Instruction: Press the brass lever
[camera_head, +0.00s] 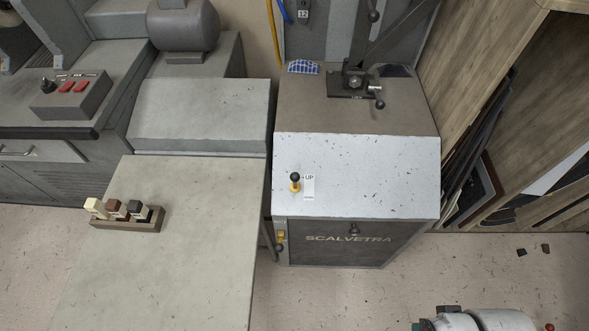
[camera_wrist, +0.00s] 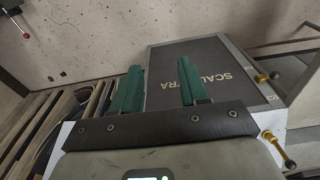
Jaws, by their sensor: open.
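A small lever with a brass-coloured base and black knob (camera_head: 295,180) stands on the speckled pale sloped panel (camera_head: 380,170) of the SCALVETRA machine, beside a label reading "UP". In the wrist view a brass lever (camera_wrist: 278,150) with a dark tip shows at the lower right, off to the right of my gripper. My gripper (camera_wrist: 160,88) has two green fingers spread apart with nothing between them. The machine's dark front (camera_wrist: 210,72) lies beyond the fingers, its lettering upside down. Part of my arm shows at the bottom right of the head view; the fingertips are not clear there.
A second brass fitting (camera_head: 280,236) is on the machine's lower left front. Speckled floor (camera_head: 330,300) is open in front.

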